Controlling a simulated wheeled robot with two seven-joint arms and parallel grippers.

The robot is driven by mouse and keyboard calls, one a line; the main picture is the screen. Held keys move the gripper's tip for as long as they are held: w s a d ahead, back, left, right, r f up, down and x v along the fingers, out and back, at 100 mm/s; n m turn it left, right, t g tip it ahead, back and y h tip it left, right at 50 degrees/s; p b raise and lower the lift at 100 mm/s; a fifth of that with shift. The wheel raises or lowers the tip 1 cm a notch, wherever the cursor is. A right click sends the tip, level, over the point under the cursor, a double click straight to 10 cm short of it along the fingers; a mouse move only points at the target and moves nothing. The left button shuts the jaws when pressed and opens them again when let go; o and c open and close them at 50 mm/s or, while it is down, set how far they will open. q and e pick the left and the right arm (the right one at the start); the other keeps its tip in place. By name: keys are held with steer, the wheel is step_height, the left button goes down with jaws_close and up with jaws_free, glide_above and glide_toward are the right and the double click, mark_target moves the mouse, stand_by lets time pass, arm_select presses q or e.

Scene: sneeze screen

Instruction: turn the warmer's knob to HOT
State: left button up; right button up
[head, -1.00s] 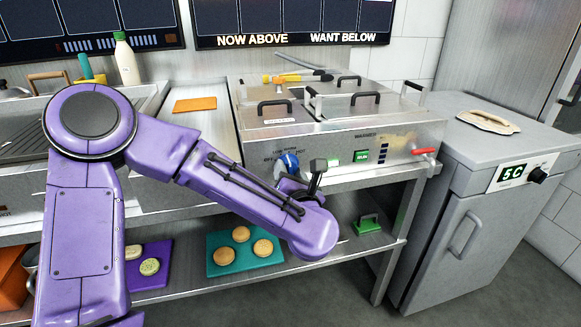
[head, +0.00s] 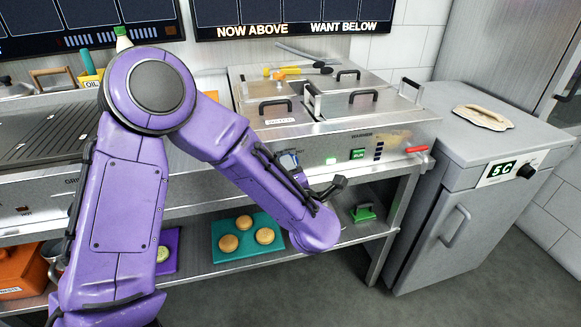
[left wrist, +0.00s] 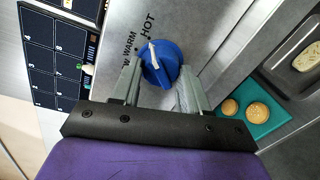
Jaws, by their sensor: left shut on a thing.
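The warmer (head: 390,141) is a steel unit with lidded wells on the counter. Its blue knob (left wrist: 160,63) shows in the left wrist view, with a white pointer line directed toward the printed word HOT. WARM is printed to the left of HOT. My left gripper (left wrist: 158,84) has one finger on each side of the knob and is shut on it. In the head view the knob (head: 289,159) is mostly hidden by my purple left arm, and the fingers are hard to make out. My right gripper is in neither view.
Below, a teal board (head: 222,251) with buns lies on the shelf. A grey fridge (head: 470,190) stands right.

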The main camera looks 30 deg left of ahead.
arm_select(q)
steer(key=shift+m, duration=0.3)
steer(key=shift+f, duration=0.1)
steer(key=o, duration=1.1)
steer(key=shift+c, duration=0.2)
steer(key=v, duration=1)
steer(key=shift+s+d, duration=0.25)
